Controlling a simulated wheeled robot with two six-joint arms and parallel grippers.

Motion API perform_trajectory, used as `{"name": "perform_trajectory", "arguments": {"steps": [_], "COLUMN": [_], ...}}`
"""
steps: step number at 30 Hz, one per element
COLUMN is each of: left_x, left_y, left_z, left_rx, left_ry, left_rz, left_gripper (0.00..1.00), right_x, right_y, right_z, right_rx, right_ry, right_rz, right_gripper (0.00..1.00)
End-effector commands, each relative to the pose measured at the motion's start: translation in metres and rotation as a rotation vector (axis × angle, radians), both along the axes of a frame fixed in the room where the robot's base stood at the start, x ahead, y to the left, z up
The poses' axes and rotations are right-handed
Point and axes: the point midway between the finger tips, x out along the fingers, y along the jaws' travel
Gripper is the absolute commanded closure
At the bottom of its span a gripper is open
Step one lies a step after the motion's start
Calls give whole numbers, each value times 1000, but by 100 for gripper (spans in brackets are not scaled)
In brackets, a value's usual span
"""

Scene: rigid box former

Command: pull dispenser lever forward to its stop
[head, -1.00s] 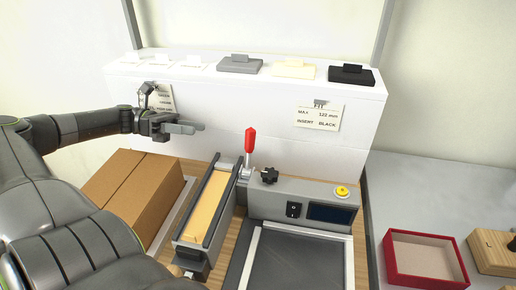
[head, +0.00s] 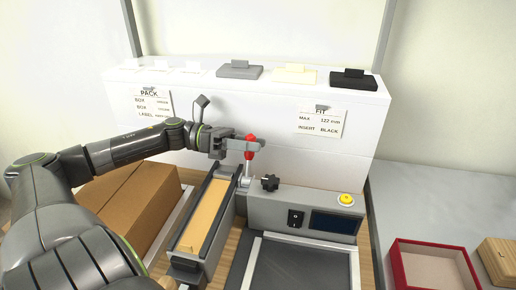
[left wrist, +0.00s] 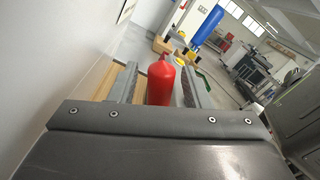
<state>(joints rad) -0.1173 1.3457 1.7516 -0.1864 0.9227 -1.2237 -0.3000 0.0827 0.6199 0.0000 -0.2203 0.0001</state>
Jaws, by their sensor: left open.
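The dispenser lever has a red handle (head: 250,141) on a metal stem and stands upright behind the tape channel of the dispenser (head: 206,220). My left gripper (head: 247,145) is level with the red handle, with its fingers on either side of it. In the left wrist view the red handle (left wrist: 161,80) stands between the two open fingers (left wrist: 158,84), nearer the left one in that picture. Part of the handle is hidden by a finger in the head view. My right gripper is not in view.
A black knob (head: 270,183) and a grey control box with a yellow button (head: 345,199) stand right of the lever. A brown carton (head: 130,205) lies left of the dispenser. A white ledge (head: 300,95) rises behind. A red box (head: 436,265) sits at right.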

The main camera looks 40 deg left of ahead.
Motion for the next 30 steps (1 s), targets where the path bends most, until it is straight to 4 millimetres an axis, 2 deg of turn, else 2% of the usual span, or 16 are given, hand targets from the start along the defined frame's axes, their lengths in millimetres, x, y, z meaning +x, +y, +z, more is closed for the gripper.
{"name": "perform_trajectory", "arguments": {"steps": [6, 16, 26, 30], "left_x": [8, 9, 9, 9], "left_y": [-14, -16, -16, -16], "left_z": [0, 1, 1, 1], "left_rx": [-2, 0, 0, 0], "left_ry": [-1, 0, 0, 0], "left_rz": [0, 1, 1, 1], "left_gripper": [57, 57, 98, 100], "right_x": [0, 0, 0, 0], "right_y": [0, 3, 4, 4], "right_z": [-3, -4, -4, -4], "right_rx": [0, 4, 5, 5], "right_ry": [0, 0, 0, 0], "right_rz": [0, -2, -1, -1], "right_gripper": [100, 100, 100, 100]}}
